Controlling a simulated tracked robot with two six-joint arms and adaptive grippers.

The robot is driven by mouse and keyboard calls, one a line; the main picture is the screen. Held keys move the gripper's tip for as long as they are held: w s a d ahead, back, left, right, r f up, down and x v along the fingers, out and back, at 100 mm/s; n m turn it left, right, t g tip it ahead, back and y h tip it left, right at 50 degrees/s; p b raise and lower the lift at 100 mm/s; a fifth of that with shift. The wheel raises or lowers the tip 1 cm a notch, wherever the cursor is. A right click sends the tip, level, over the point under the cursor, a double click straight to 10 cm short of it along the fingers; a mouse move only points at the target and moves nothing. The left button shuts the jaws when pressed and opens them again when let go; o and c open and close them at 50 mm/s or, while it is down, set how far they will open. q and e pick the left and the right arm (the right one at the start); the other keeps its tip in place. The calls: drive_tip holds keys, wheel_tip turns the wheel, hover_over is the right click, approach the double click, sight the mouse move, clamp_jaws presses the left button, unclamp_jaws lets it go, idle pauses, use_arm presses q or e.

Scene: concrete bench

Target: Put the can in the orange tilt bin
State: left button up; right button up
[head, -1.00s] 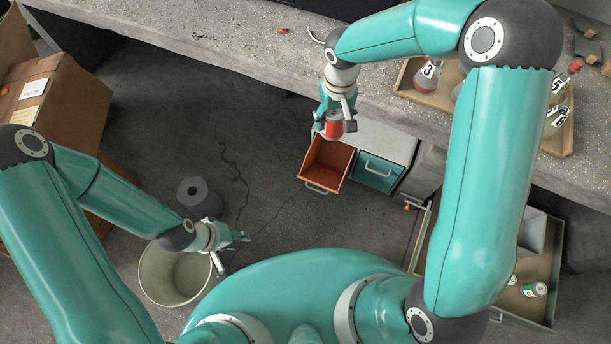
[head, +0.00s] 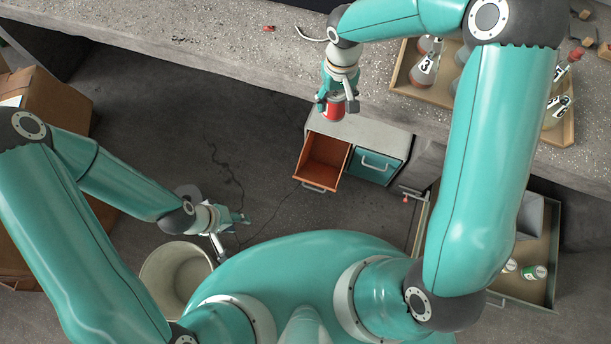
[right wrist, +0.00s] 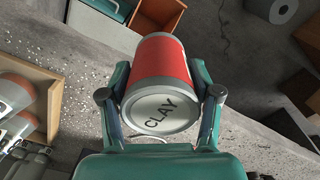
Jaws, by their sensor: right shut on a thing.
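The can is red with grey ends and the word CLAY on its end cap. It shows large in the right wrist view (right wrist: 165,65) and small in the head view (head: 333,109). My right gripper (head: 337,104) is shut around its sides, holding it in the air. In the head view it appears just above the cabinet's back left corner, over the bench edge. The orange tilt bin (head: 324,160) is tipped open and its visible inside is empty. It lies below the can in the picture. My left gripper (head: 238,217) is far left of the bin; its fingertips are unclear.
A closed teal bin (head: 374,165) sits right of the orange one. A wooden tray (head: 402,75) with numbered flasks stands on the concrete bench (head: 215,35). An open drawer (head: 538,285) holds cans at lower right. A pale bucket (head: 160,300) stands on the floor.

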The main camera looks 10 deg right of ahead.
drive_tip(key=s+a+f+n+t+h+b, duration=0.1)
drive_tip(key=a+f+n+t+h+b, duration=0.15)
drive_tip(key=f+n+b, duration=0.75)
drive_tip(key=s+a+f+n+t+h+b, duration=0.15)
drive_tip(key=a+f+b, duration=0.25)
drive_tip(key=f+b, duration=1.3)
drive_tip(key=a+f+n+t+h+b, duration=0.1)
drive_tip(key=a+f+n+t+b, duration=0.2)
drive_tip(key=f+n+b, duration=0.75)
drive_tip(key=shift+w+d+f+m+b, duration=0.7)
drive_tip(key=shift+w+d+f, duration=0.6)
drive_tip(key=shift+f, duration=1.8)
drive_tip(key=shift+w+d+f+m+b, duration=0.75)
drive_tip(key=shift+w+f, duration=1.1)
drive_tip(key=shift+f, duration=1.2)
drive_tip(key=shift+w+d+f+m+b, duration=0.7)
drive_tip(key=shift+w+d+f, duration=0.65)
drive_tip(key=shift+f, duration=1.75)
drive_tip(key=shift+w+d+f+b, duration=0.1)
drive_tip(key=shift+w+f+b, duration=0.6)
drive_tip(key=shift+f+b, duration=0.1)
drive_tip(key=shift+b+x, duration=0.75)
drive_tip(key=shift+x, duration=0.1)
drive_tip(key=shift+w+d+f, duration=0.25)
drive_tip(key=shift+w+f, duration=0.15)
hover_over(317, 163)
drive_tip(key=shift+w+f, duration=0.1)
drive_tip(key=shift+f, duration=3.2)
